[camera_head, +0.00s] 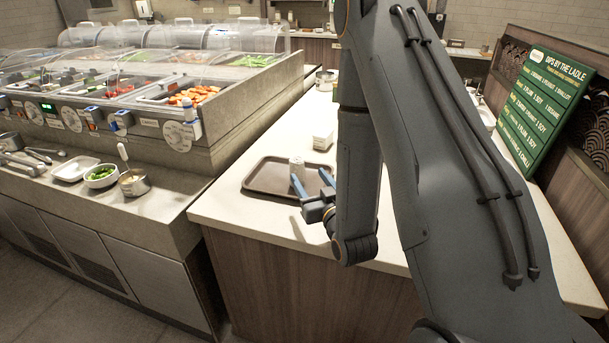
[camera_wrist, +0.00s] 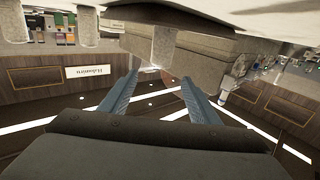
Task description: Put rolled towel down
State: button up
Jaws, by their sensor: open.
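The rolled towel (camera_head: 297,168) is a small pale upright roll. It stands on the dark tray (camera_head: 258,178) on the white counter. My gripper (camera_head: 308,173) is open at the tray's right front side, its two blue fingers pointing towards the roll. The near finger overlaps the roll's lower part in the head view, and I cannot tell whether they touch. The wrist view is upside down. There a pale roll (camera_wrist: 164,42) shows beyond and between the spread fingers (camera_wrist: 158,77), with clear space between the fingertips.
A small white block (camera_head: 322,140) sits on the counter behind the tray. A metal pot (camera_head: 326,80) stands farther back. The food bar (camera_head: 150,95) is to the left, with bowls on its ledge. A green menu board (camera_head: 540,105) stands at the right. The counter's front left is clear.

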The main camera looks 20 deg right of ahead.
jog(key=shift+f+g, duration=0.15)
jog(key=shift+g, duration=0.55)
jog(key=shift+w+a+f+g+h, duration=0.1)
jog(key=shift+f+g+h, duration=0.2)
jog(key=shift+g, duration=0.3)
jog(key=shift+f+g, duration=0.25)
jog(key=shift+g, duration=0.45)
jog(key=s+g, duration=0.4)
jog(key=s, duration=0.1)
jog(key=s+f+g+h, duration=0.1)
jog(key=s+g, duration=0.1)
jog(key=s, duration=0.1)
jog(key=shift+s+g, duration=0.25)
jog(key=shift+g, duration=0.05)
jog(key=s+r+g, duration=0.2)
jog(key=s+g, duration=0.1)
jog(key=s, duration=0.5)
jog(key=s+r+m+g, duration=0.1)
jog(key=s+r+g, duration=0.1)
jog(key=s, duration=0.6)
jog(key=shift+s+a+g, duration=0.25)
jog(key=shift+a+g, duration=0.2)
jog(key=shift+g, duration=0.35)
jog(key=shift+o, duration=0.5)
jog(key=shift+r, duration=0.1)
